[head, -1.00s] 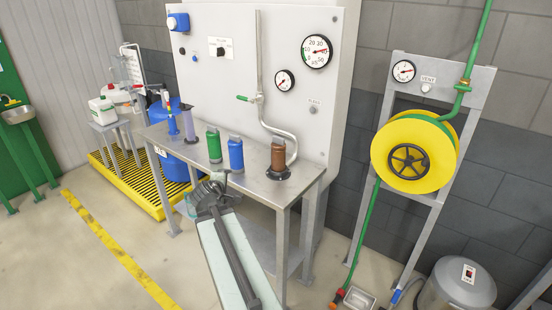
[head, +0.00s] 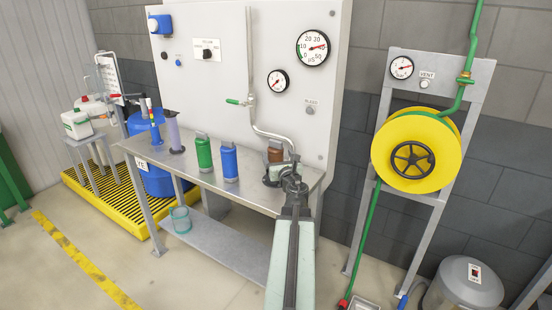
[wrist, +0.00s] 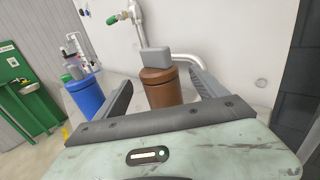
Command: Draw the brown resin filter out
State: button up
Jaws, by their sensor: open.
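The brown resin filter (wrist: 162,90) stands upright in the wrist view, with a grey block-shaped top. My gripper (wrist: 160,88) is open, with one finger on each side of the brown filter and visible gaps between. In the head view the brown filter (head: 275,155) shows only in part, at the right end of the steel bench (head: 235,185).
A blue filter (head: 229,163) and a green filter (head: 204,152) stand left of my gripper on the bench. A bent grey pipe (head: 268,137) runs down the panel behind the brown filter. A yellow hose reel (head: 385,150) stands to the right.

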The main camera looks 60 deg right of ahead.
aim_at(274, 141)
jog(key=x, duration=0.7)
grip_shut()
jog(key=c, duration=0.9)
grip_release()
jog(key=c, duration=0.7)
jog(key=shift+r+p, duration=1.45)
jog(key=shift+p, duration=0.1)
